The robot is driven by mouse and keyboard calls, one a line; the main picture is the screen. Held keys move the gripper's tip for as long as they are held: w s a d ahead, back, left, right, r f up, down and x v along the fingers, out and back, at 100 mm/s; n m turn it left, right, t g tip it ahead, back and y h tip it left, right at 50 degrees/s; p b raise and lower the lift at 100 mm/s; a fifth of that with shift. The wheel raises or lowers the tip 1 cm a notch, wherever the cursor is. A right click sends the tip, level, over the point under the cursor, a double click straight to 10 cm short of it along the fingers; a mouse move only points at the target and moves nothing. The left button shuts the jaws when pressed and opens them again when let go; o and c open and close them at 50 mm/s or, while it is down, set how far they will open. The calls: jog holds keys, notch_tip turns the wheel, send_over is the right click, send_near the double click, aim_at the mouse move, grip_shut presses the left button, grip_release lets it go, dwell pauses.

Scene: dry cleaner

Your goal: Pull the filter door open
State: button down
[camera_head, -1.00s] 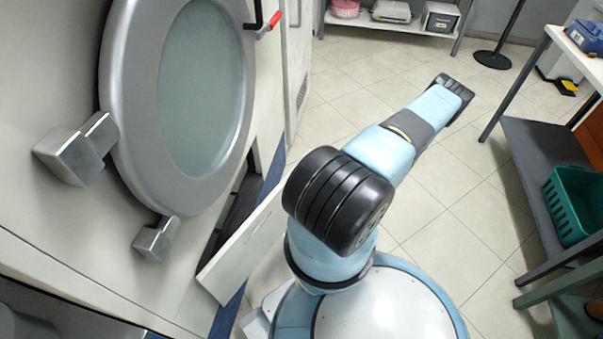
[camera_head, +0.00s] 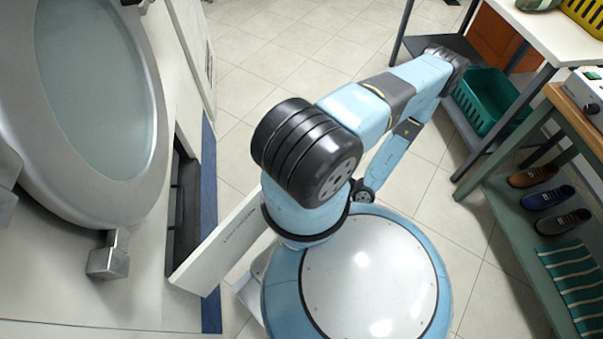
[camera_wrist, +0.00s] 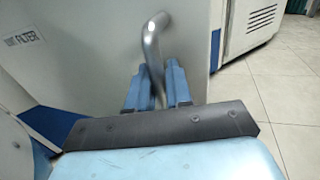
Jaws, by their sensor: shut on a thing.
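The filter door (camera_head: 222,250) is a pale flat panel low on the machine front. It stands ajar, swung out at an angle from the dark opening (camera_head: 183,210). In the wrist view the door face (camera_wrist: 90,60) carries a label reading FILTER and a curved metal handle (camera_wrist: 153,45). My gripper (camera_wrist: 156,85) has its two blue fingers on either side of the handle's lower part and is shut on it. In the head view my arm and base hide the gripper and the handle.
The round glass machine door (camera_head: 100,90) is above left. At right are a shelf with a green basket (camera_head: 490,100) and a bench (camera_head: 520,230) with shoes. Tiled floor (camera_head: 280,50) lies clear between machine and shelves.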

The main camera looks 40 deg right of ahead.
dwell(0.4)
jog(key=c, duration=1.2)
grip_release()
jog(key=v, duration=1.3)
jog(key=shift+s+d, duration=0.25)
jog(key=shift+s, duration=0.1)
jog(key=shift+c, duration=0.6)
